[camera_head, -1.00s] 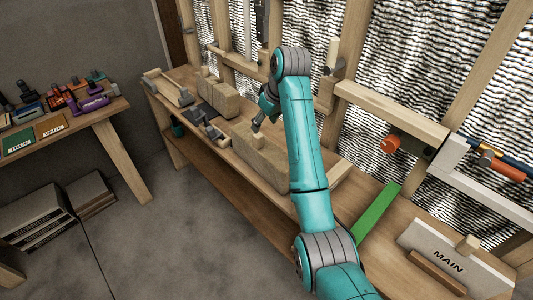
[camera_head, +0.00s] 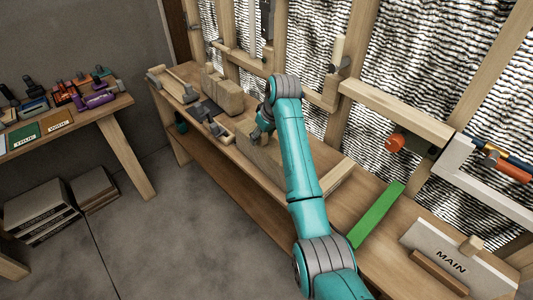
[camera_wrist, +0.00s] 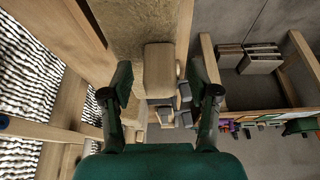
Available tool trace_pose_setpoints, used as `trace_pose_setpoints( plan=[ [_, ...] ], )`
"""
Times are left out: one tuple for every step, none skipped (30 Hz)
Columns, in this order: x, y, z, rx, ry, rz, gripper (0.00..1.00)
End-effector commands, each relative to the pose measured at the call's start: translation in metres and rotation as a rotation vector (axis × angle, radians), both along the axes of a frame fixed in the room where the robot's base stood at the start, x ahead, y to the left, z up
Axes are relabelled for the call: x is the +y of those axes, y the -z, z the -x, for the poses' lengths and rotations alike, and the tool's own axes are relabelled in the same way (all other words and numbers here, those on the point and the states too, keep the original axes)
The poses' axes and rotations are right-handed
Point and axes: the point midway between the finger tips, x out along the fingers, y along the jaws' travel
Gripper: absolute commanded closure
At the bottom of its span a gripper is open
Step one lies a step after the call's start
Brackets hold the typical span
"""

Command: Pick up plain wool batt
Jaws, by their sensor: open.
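A long tan slab, which looks like the plain wool batt (camera_head: 263,160), lies on the workbench and is partly hidden behind my arm. My gripper (camera_wrist: 160,92) is open, with one dark green finger on each side of that block and gaps on both sides. In the head view my gripper (camera_head: 260,134) is low over the slab, and its fingertips are partly hidden.
Several tan blocks (camera_head: 222,90) stand farther back on the bench. Wooden studs with silvery corrugated lining rise behind it. A side table (camera_head: 70,127) with tools stands left, across open floor.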

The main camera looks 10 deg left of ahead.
Motion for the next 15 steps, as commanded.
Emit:
trace_pose_setpoints(
  plan=[
    [0.0000, -0.0001, 0.0001, 0.000, 0.000, 0.000, 0.40],
    [0.0000, -0.0001, 0.0001, 0.000, 0.000, 0.000, 0.40],
    [0.0000, -0.0002, 0.0001, 0.000, 0.000, 0.000, 0.50],
    [0.0000, -0.0002, 0.0001, 0.000, 0.000, 0.000, 0.57],
    [0.0001, -0.0002, 0.0001, 0.000, 0.000, 0.000, 0.65],
    [0.0001, -0.0002, 0.0001, 0.000, 0.000, 0.000, 0.75],
    [0.0000, -0.0003, 0.0001, 0.000, 0.000, 0.000, 0.82],
    [0.0000, -0.0003, 0.0001, 0.000, 0.000, 0.000, 0.90],
    [0.0000, -0.0003, 0.0001, 0.000, 0.000, 0.000, 1.00],
    [0.0000, -0.0003, 0.0001, 0.000, 0.000, 0.000, 1.00],
    [0.0000, -0.0003, 0.0001, 0.000, 0.000, 0.000, 1.00],
    [0.0002, -0.0011, -0.0001, -0.002, -0.001, -0.001, 1.00],
    [0.0002, -0.0011, -0.0001, -0.002, -0.001, -0.001, 1.00],
    [0.0002, -0.0011, -0.0001, -0.002, -0.001, -0.001, 1.00],
    [0.0002, -0.0011, -0.0001, -0.002, -0.001, -0.001, 1.00]
  ],
)
